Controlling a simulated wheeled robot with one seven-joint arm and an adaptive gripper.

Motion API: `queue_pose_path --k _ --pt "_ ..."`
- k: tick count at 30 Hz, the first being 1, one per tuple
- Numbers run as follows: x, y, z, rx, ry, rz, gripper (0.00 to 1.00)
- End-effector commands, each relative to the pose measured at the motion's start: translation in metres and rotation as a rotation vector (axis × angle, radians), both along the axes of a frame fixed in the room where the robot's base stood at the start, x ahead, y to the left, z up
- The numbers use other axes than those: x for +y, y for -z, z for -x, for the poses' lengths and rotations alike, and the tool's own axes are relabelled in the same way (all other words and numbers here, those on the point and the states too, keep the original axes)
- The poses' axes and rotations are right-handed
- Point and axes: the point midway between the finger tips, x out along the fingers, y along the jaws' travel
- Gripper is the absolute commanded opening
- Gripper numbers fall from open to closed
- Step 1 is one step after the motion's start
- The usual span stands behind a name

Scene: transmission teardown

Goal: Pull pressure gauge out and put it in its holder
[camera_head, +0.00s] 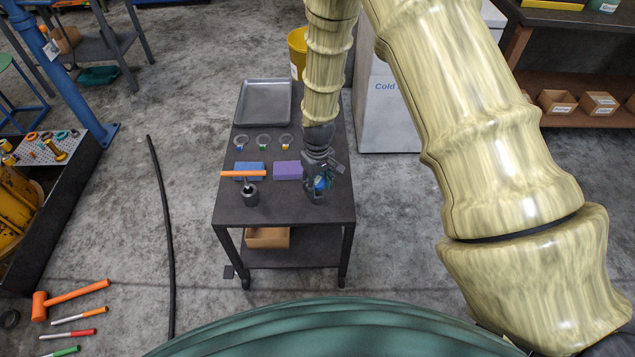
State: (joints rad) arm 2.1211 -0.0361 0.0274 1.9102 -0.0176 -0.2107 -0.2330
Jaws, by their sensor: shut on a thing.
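My gripper (319,187) points down over the right front part of the dark table (285,212). It is shut on a small blue and dark piece (321,183), which seems to be the pressure gauge. The fingers hide much of it, and I cannot tell whether it is seated in something or clear of it. I cannot tell which thing is the gauge's holder.
Blue (247,166) and purple (287,170) blocks lie left of the gripper. Several tagged rings (263,140) and a grey tray (264,103) are behind them. A cardboard box (267,237) sits on the lower shelf.

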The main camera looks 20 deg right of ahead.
Motion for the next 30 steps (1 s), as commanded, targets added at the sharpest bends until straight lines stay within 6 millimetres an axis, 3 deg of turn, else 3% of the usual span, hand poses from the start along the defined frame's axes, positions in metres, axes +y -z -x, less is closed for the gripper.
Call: queue_pose_path --k 22,23,24,26,30 --pt "0.000 0.013 0.000 0.000 0.000 0.000 0.15" --pt "0.000 0.013 0.000 0.000 0.000 0.000 0.50" --pt "0.000 0.013 0.000 0.000 0.000 0.000 0.57" --pt "0.000 0.013 0.000 0.000 0.000 0.000 0.68" --pt "0.000 0.013 0.000 0.000 0.000 0.000 0.69"
